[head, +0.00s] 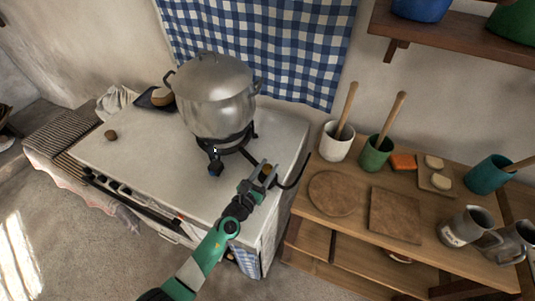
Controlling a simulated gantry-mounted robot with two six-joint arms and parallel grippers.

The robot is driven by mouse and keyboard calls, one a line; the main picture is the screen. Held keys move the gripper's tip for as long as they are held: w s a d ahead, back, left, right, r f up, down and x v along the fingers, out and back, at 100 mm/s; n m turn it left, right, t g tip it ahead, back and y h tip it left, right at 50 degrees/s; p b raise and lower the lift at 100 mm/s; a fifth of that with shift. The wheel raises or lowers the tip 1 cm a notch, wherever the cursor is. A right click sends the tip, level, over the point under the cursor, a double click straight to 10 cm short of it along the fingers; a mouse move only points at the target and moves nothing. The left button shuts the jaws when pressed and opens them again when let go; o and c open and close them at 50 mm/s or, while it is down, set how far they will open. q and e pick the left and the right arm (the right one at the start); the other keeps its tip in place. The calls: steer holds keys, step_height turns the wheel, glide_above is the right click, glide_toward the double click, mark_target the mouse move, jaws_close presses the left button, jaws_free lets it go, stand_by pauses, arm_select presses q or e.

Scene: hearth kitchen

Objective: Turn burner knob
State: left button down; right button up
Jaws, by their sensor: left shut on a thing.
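A black gas burner (237,146) stands on the white counter under a large metal pot (213,95). A small brass-coloured knob (267,168) shows at the burner's front right. My left gripper (266,175) reaches up from the bottom of the view and is shut on the knob, its fingers on either side of it. The fingers hide part of the knob, and I cannot tell how far it is turned. My right gripper is not in view.
A dark hose (295,180) curves off to the right of the gripper. The white counter (150,165) is mostly clear at left. A wooden shelf unit (345,232) at right holds cups, boards and mugs. A checked cloth (290,45) hangs behind the pot.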

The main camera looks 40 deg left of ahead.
arm_select(q)
steer(key=n+y+p, duration=0.1)
steer(key=y, duration=0.1)
steer(key=shift+w+d+r+n+g+y+p, duration=0.1)
steer(key=shift+d+r+n+g+y+p, duration=0.1)
steer(key=shift+r+n+g+y+p, duration=0.15)
steer(key=shift+f+n+g+y, duration=0.2)
steer(key=shift+n+g+y, duration=0.25)
steer(key=shift+n+y, duration=0.15)
steer(key=shift+f+n+g+y+b, duration=0.25)
steer(key=shift+n+g+y, duration=0.45)
steer(key=shift+y, duration=0.45)
steer(key=n+g+y+b, duration=0.1)
steer(key=b, duration=0.1)
steer(key=n+y+b, duration=0.1)
steer(key=b, duration=0.2)
steer(key=shift+a+f+g, duration=0.1)
steer(key=shift+a+g, duration=0.1)
steer(key=shift+g, duration=0.2)
steer(key=shift+r+n+g+y+b, duration=0.2)
steer(key=shift+n+g+y+b, duration=0.25)
steer(key=shift+b, duration=0.35)
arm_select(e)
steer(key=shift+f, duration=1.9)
arm_select(q)
steer(key=shift+c, duration=2.2)
jaws_free()
steer(key=shift+a+r, duration=0.1)
steer(key=shift+a, duration=0.05)
